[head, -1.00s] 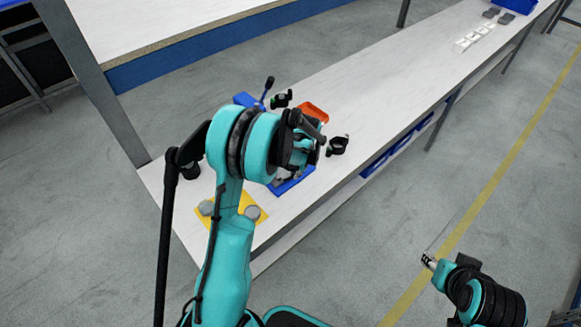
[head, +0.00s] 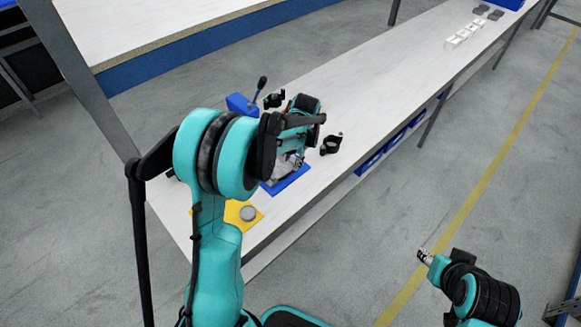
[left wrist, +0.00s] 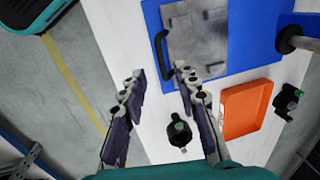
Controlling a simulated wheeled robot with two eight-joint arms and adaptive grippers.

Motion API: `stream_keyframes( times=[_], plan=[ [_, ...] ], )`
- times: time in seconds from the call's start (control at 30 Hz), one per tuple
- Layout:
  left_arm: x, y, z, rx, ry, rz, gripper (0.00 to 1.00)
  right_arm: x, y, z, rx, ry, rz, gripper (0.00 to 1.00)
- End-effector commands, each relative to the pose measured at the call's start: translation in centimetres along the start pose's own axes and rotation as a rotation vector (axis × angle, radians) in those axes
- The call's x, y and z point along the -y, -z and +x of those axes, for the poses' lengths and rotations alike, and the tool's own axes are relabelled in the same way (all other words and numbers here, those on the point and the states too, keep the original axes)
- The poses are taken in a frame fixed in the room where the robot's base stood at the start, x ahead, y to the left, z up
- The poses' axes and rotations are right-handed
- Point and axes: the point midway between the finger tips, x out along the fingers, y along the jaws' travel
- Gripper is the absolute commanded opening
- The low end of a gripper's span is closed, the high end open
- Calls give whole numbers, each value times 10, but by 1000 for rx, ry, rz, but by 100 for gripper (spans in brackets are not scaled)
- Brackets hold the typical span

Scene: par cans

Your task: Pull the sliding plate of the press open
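The press has a blue base (left wrist: 250,45) and a grey sliding plate (left wrist: 200,45) with a black handle (left wrist: 161,52) at its edge in the left wrist view. In the head view my arm covers most of the press; part of its blue base (head: 290,180) and its lever (head: 259,90) show. My left gripper (left wrist: 160,73) is open over the table, its fingertips close to the handle's lower end. The right fingertip appears nearest the handle; I cannot tell whether they touch. My right gripper (head: 424,256) is off to the right above the floor, too small to read.
An orange tray (left wrist: 246,108) lies beside the press. Black ring-like parts stand near it (left wrist: 180,132), another at the right (left wrist: 287,98). A yellow mat (head: 236,216) holds a grey disc (head: 248,213). White trays (head: 462,36) are far along the table (head: 375,75).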

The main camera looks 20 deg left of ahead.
Motion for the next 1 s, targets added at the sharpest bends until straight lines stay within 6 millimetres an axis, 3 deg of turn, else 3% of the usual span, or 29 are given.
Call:
stream_keyframes(
  times=[0.1, 0.3, 0.87, 1.0],
  plan=[
    [0, 0, -23, 0, 0, 1, 31, 0, 0, 0, 0, 0, 0, 40],
    [0, 0, -42, 0, 0, 0, 31, 0, 0, 0, 0, 0, 0, 40],
    [0, 0, -45, -1, 0, 0, 31, 0, 0, 0, 0, 0, 0, 40],
    [-6, -8, -59, -28, 4, -18, 31, 0, 0, 0, 0, 0, 0, 40]
  ],
)
